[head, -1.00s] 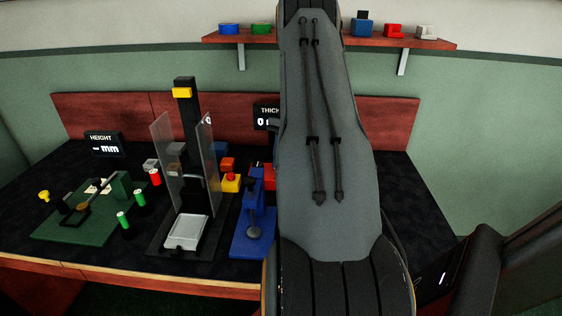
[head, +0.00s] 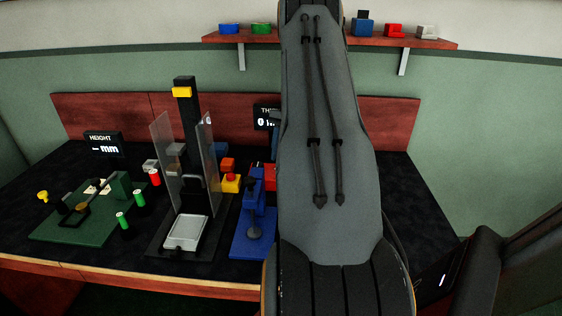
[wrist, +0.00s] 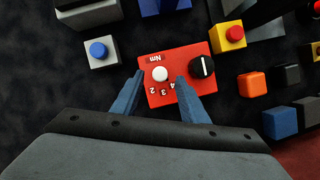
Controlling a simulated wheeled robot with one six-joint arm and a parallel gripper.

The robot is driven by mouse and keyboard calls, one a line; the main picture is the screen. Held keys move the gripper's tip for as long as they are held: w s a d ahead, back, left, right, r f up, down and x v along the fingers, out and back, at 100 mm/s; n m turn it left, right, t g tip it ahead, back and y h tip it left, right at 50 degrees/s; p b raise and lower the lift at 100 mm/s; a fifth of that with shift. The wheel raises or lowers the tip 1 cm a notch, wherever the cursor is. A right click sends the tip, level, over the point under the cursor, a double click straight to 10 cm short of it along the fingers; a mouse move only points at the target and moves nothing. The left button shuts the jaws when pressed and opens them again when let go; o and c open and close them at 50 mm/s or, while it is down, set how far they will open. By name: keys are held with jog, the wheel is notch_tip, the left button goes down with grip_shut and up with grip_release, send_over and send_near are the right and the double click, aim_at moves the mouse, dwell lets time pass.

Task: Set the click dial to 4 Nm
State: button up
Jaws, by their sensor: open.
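The red dial box (wrist: 186,94) lies upside down in the wrist view, marked Nm, with the digits 2, 3 and 4 showing along its lower edge. On it are a white round button (wrist: 160,74) and a black dial knob (wrist: 202,67) with a white pointer line. The line runs roughly up and down in the picture; which digit it marks I cannot tell. My gripper (wrist: 160,76) is open, its blue fingers on either side of the white button. The right finger is beside the knob and covers part of the box.
A grey box with a blue button (wrist: 99,52) is left of the dial box, and a yellow box with a red button (wrist: 235,34) is upper right. Orange (wrist: 252,84) and blue (wrist: 279,123) blocks are at right. A clear-shielded press (head: 185,90) stands on the bench.

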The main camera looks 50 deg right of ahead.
jog(key=b+v, duration=0.1)
jog(key=v, duration=0.4)
jog(key=shift+d+r, duration=0.1)
jog(key=shift+r, duration=0.05)
dwell(0.4)
